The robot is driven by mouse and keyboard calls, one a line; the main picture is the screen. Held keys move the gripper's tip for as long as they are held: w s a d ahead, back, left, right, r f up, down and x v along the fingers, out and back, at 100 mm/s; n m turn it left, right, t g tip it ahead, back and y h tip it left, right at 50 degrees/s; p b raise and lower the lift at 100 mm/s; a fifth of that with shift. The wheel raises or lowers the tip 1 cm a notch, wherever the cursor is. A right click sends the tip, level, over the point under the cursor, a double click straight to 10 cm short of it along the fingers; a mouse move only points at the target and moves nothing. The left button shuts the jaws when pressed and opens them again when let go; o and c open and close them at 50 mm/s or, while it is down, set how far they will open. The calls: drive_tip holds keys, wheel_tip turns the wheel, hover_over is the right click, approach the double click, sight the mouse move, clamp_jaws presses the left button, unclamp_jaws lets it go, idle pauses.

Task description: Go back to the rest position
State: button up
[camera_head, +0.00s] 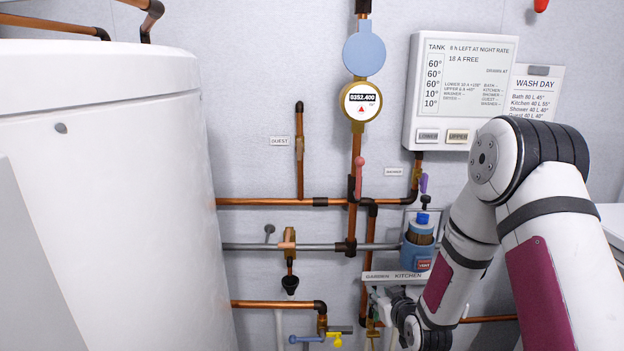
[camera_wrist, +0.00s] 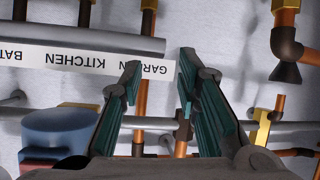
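My gripper (camera_wrist: 160,70) is open in the wrist view, with its two green-padded fingers apart and nothing held between them. Beyond the gap are a grey pipe (camera_wrist: 150,122) and a copper pipe (camera_wrist: 182,135); I cannot tell how far away they are. The label strip reading GARDEN and KITCHEN (camera_wrist: 90,62) appears upside down close to the fingertips. In the head view my arm (camera_head: 545,220) reaches down from the right, bent at the elbow. Its wrist is low, below the label strip (camera_head: 397,276), and my fingers are hard to make out there.
A large white tank (camera_head: 110,190) fills the left. A blue-capped bottle (camera_head: 421,229) sits in a blue holder (camera_head: 416,253) near my forearm.

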drive_tip(key=s+d+r+g+h, duration=0.2)
drive_tip(key=s+r+g, duration=0.4)
drive_tip(key=s+r, duration=1)
drive_tip(key=s+a+r+m+g, duration=0.1)
drive_tip(key=s+r+m+g, duration=0.3)
drive_tip(key=s, duration=1.3)
drive_tip(key=s+r+n+g, duration=0.15)
drive_tip(key=s+r, duration=0.35)
drive_tip(key=s, duration=1.1)
wheel_tip(320, 180, up, 30)
drive_tip(key=t+p, duration=0.3)
drive_tip(key=p, duration=2.5)
drive_tip(key=shift+f, duration=0.2)
drive_tip(key=shift+w+d, duration=0.1)
drive_tip(key=shift+w, duration=0.05)
